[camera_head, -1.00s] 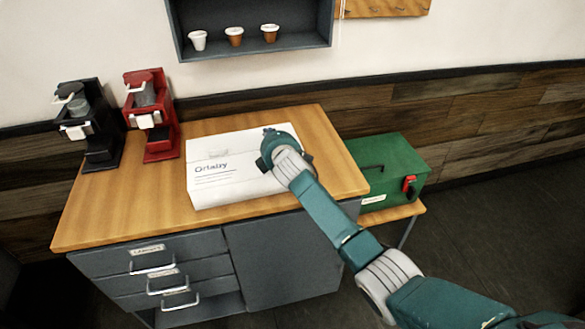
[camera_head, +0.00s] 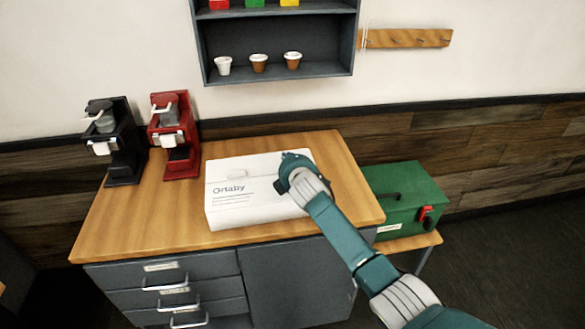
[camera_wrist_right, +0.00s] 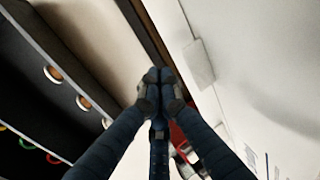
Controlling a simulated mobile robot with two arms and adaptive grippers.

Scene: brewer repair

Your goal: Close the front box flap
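The white box (camera_head: 250,205) with dark lettering stands on the wooden counter. Its top looks covered, with a small pale tab (camera_head: 240,174) near the back; I cannot tell the front flap apart from the rest of the top. In the right wrist view, the box's white surface (camera_wrist_right: 245,60) fills the right side, with the tab (camera_wrist_right: 198,65) on it. My right gripper (camera_head: 288,172) is over the right part of the box, hiding some of it. In the wrist view its fingertips (camera_wrist_right: 160,82) are together with nothing visible between them. My left gripper is not in view.
A black brewer (camera_head: 120,150) and a red brewer (camera_head: 178,140) stand at the counter's back left. A green toolbox (camera_head: 405,195) sits on a lower stand to the right. A wall shelf (camera_head: 280,72) holds cups. The counter's front left (camera_head: 140,225) is clear.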

